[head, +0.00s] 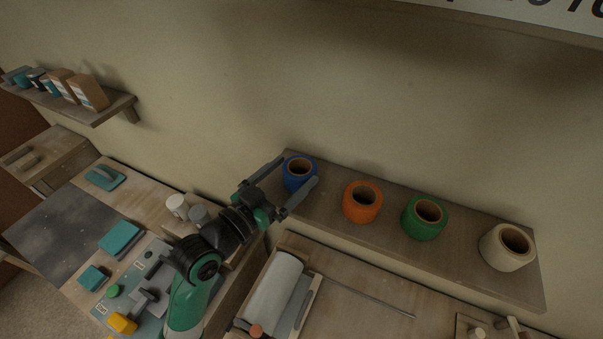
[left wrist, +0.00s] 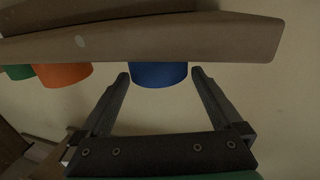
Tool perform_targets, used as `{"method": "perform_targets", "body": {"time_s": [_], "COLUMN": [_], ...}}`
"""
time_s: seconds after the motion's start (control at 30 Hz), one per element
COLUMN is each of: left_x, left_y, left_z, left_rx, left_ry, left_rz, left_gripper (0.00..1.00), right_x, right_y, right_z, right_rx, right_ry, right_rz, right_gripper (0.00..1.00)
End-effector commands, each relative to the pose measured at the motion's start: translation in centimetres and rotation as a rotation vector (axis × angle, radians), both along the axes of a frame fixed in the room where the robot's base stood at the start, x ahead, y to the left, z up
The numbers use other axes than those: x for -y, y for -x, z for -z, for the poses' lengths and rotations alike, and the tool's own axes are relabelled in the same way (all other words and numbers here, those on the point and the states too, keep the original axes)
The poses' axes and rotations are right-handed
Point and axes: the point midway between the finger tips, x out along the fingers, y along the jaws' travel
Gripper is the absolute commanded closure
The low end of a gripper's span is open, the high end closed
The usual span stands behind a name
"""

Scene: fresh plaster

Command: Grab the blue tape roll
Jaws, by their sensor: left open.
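The blue tape roll (head: 299,174) stands upright at the left end of a wall shelf in the head view. My left gripper (head: 299,172) is open, with one finger on each side of the blue roll. In the left wrist view the blue roll (left wrist: 159,74) shows between and just beyond the two fingertips (left wrist: 160,74), partly hidden by a wooden board edge. I cannot tell whether either finger touches it. My right gripper is in neither view.
An orange roll (head: 362,202), a green roll (head: 424,217) and a cream roll (head: 507,247) stand to the right on the same shelf (head: 463,254). A workbench with a white roll (head: 273,291) lies below. White and grey cups (head: 178,206) stand left of my arm.

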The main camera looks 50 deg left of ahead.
Motion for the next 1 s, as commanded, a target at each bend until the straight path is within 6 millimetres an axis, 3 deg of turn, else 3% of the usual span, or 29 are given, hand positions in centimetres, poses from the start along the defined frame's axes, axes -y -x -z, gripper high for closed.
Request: {"method": "perform_targets", "body": {"time_s": [0.27, 0.53, 0.77, 0.83, 1.0], "left_x": [-0.1, -0.5, -0.5, -0.5, -0.5], "left_y": [-1.5, -5.5, -5.9, -5.9, -5.8], "left_z": [-0.3, -0.2, -0.1, -0.1, -0.1], "left_rx": [0.001, 0.001, 0.001, 0.002, 0.002], "left_ry": [-0.001, -0.002, -0.002, -0.001, -0.001], "left_rz": [0.001, 0.0, 0.0, 0.0, 0.0], "left_gripper": [0.0, 0.0, 0.0, 0.07, 0.38], "right_x": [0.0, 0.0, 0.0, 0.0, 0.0], "right_y": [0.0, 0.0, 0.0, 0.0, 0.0], "right_z": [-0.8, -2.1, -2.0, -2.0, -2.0], "right_rx": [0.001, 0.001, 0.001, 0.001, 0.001], "right_ry": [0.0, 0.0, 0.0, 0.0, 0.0], "right_rz": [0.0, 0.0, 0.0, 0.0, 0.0], "right_gripper": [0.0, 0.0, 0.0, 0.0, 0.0]}}
